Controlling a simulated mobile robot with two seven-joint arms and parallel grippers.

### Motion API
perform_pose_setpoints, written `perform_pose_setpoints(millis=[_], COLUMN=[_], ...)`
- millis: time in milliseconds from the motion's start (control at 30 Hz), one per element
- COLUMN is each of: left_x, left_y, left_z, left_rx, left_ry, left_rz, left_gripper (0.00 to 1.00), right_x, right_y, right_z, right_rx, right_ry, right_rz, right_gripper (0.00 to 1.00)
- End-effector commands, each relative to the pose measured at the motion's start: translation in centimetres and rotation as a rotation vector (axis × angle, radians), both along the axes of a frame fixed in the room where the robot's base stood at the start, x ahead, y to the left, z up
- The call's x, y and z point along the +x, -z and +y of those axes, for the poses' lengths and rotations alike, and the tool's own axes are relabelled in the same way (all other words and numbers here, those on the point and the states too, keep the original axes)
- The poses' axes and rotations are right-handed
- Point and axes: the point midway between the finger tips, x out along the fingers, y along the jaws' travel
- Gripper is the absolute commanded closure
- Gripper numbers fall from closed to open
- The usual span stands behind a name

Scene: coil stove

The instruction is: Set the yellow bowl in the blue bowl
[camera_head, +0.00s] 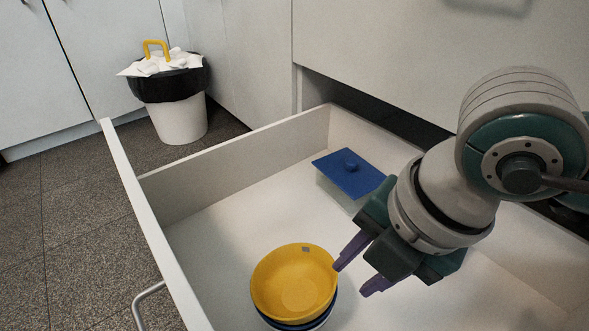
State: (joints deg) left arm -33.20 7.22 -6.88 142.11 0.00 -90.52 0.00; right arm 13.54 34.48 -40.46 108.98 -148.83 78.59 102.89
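The yellow bowl (293,283) sits inside the open drawer, on top of the blue bowl (321,323). Only a dark blue and white rim of the blue bowl shows beneath the yellow one; the rest is hidden. The yellow bowl looks about level, nested in or resting on the blue bowl. My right gripper (358,271) is just to the right of the bowls, its purple fingers spread apart with nothing between them. The upper finger tip is close to the yellow bowl's rim; I cannot tell whether they touch. My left gripper is not in view.
A container with a blue lid (347,174) stands at the back of the drawer (225,220). The drawer's walls and a metal handle (147,297) border the space. A trash bin (178,115) stands on the floor. The drawer floor left of the container is clear.

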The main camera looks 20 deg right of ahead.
Motion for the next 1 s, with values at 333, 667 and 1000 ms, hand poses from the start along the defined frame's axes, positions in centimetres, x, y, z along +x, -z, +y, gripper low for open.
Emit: perform_pose_setpoints(millis=[333,667,1000], left_x=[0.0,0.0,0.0], left_y=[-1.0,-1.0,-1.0], left_z=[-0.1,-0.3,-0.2], left_rx=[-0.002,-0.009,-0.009], left_ry=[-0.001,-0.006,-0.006], left_rz=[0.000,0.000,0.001], left_gripper=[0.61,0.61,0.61], right_x=[-1.4,5.0,0.0], right_y=[-5.4,-28.2,-11.0], right_z=[9.9,9.3,-7.5], right_rx=[0.457,1.491,0.906], right_ry=[-0.158,0.420,1.784], right_rz=[-0.093,-0.782,-0.491], right_gripper=[0.64,0.64,0.64])
